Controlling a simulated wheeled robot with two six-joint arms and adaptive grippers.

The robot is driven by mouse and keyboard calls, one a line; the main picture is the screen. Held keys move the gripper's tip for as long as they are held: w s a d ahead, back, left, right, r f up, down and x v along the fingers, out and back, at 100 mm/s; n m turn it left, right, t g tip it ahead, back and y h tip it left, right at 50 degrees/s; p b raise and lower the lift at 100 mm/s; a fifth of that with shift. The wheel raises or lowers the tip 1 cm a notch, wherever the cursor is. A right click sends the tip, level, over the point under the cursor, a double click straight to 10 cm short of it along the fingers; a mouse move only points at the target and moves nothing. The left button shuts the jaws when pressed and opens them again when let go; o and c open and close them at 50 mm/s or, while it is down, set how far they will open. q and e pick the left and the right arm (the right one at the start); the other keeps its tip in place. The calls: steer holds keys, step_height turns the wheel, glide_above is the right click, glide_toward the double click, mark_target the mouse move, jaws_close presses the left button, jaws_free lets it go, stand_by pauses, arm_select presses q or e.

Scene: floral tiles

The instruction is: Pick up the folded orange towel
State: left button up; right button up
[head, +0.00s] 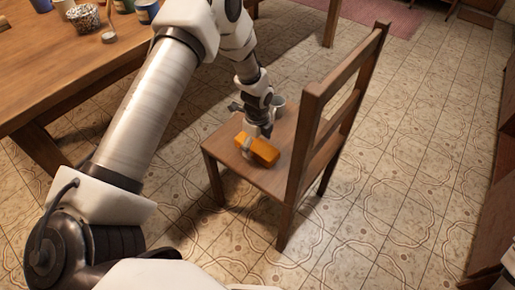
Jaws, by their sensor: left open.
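The folded orange towel (264,151) lies on the seat of a wooden chair (272,181) in the head view. My left arm reaches in from the left, and my left gripper (248,146) points down at the towel's left part. The gripper is open, with a finger in front of the towel's near side. Whether the fingers touch the towel cannot be told. My right gripper is not in view.
The chair's backrest (345,78) rises on the right. A wooden table (50,62) with several jars is at the upper left. Tiled floor (400,170) is clear to the right.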

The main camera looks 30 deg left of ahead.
arm_select(q)
steer(key=c, duration=1.3)
steer(key=shift+o, duration=0.2)
